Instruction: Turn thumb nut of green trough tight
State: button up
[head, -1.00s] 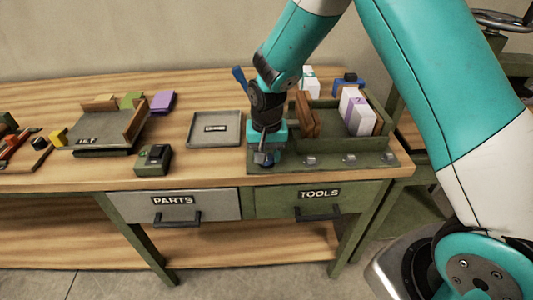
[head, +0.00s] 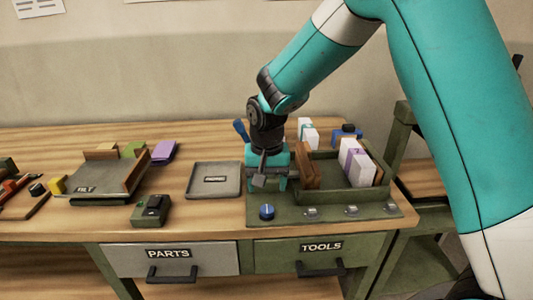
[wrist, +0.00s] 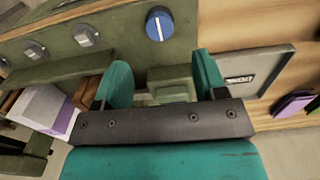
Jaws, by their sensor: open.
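The green trough (head: 335,196) stands at the right of the bench, with a wooden end piece (head: 305,165) at its left and white-and-purple blocks inside. A round blue thumb nut (head: 267,211) sits on the flat green front strip, at its left end. In the wrist view the blue nut (wrist: 159,26) has a white line across it, nearly upright. My gripper (head: 267,186) is behind the nut, apart from it. In the wrist view my gripper (wrist: 163,72) is open, with a green block showing between its teal fingers and nothing visibly gripped.
Several grey square-based fittings (head: 351,210) line the front strip right of the nut. Drawers labelled PARTS (head: 170,258) and TOOLS (head: 312,250) are below.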

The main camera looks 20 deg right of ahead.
notch_tip(320, 180, up, 10)
jog(key=shift+b, duration=0.35)
jog(key=shift+f, duration=0.1)
jog(key=s+a+r+n+y, duration=0.1)
jog(key=s+n, duration=0.4)
jog(key=s, duration=0.7)
jog(key=s+a+r+n+y, duration=0.1)
jog(key=s+a+n+y, duration=0.2)
jog(key=s, duration=1)
jog(key=a+n, duration=0.1)
jog(key=n, duration=0.1)
jog(key=shift+s+r+n, duration=0.15)
jog(key=shift+r+n, duration=0.2)
jog(key=shift+n, duration=0.05)
